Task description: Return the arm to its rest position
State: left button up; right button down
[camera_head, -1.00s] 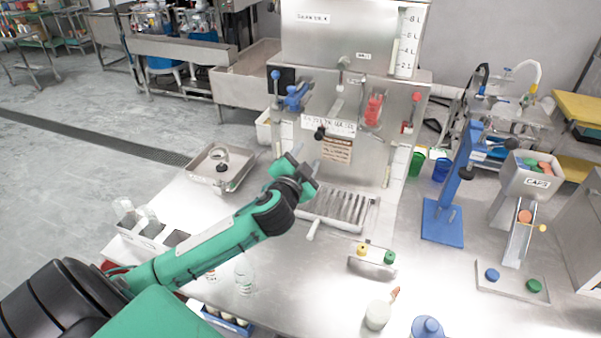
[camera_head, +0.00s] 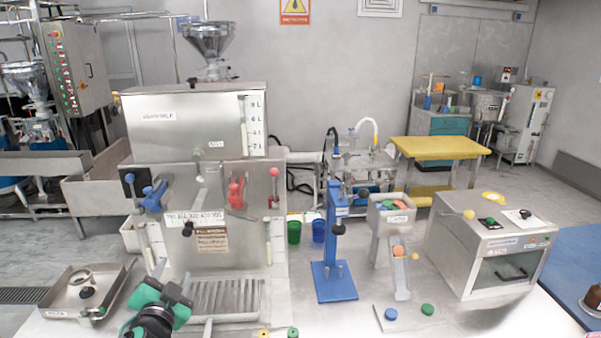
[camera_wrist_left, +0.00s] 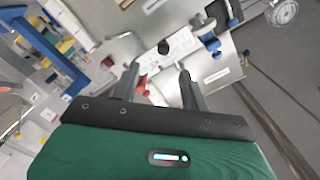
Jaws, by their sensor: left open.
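My left gripper (camera_head: 166,284) is at the lower left of the head view, green and black, in front of the steel dispensing machine (camera_head: 204,128) and just left of its slatted drip grate (camera_head: 228,299) in the picture. In the left wrist view its two dark fingers (camera_wrist_left: 157,76) stand apart with nothing held between them. The machine's front, with a red lever (camera_wrist_left: 141,85) and blue valve (camera_wrist_left: 213,44), shows beyond the fingers. Most of my left arm is out of the head view. My right gripper is not in view.
A steel tray (camera_head: 90,290) lies left of the gripper. To the right stand a blue press (camera_head: 334,245), a hopper with a chute (camera_head: 391,221) and a steel box machine (camera_head: 487,245). Bare bench shows around the blue press's base.

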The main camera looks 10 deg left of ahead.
pick_arm(q)
jog(key=s+d+f+n+g+h, duration=0.1)
jog(key=s+d+f+n+g, duration=0.1)
jog(key=s+f+g, duration=0.35)
jog(key=s+d+f+n+g, duration=0.1)
jog(key=s+d+f+g, duration=0.15)
jog(key=s+f, duration=0.6)
jog(key=s+d+f+n+g+h, duration=0.1)
jog(key=s+d+f+g+h, duration=0.15)
jog(key=s+d+f, duration=0.4)
jog(key=s+d+f+g+h, duration=0.1)
jog(key=s+f+g, duration=0.2)
jog(key=s, duration=0.6)
notch_tip(320, 180, down, 32)
jog(key=g, duration=0.1)
jog(key=s+a+f+g, duration=0.1)
jog(key=s+a+f, duration=0.2)
jog(key=s+f, duration=1.5)
jog(key=shift+s+a+f, duration=0.2)
jog(key=shift+s+f, duration=0.05)
jog(key=shift+s, duration=0.25)
jog(key=shift+g, duration=0.25)
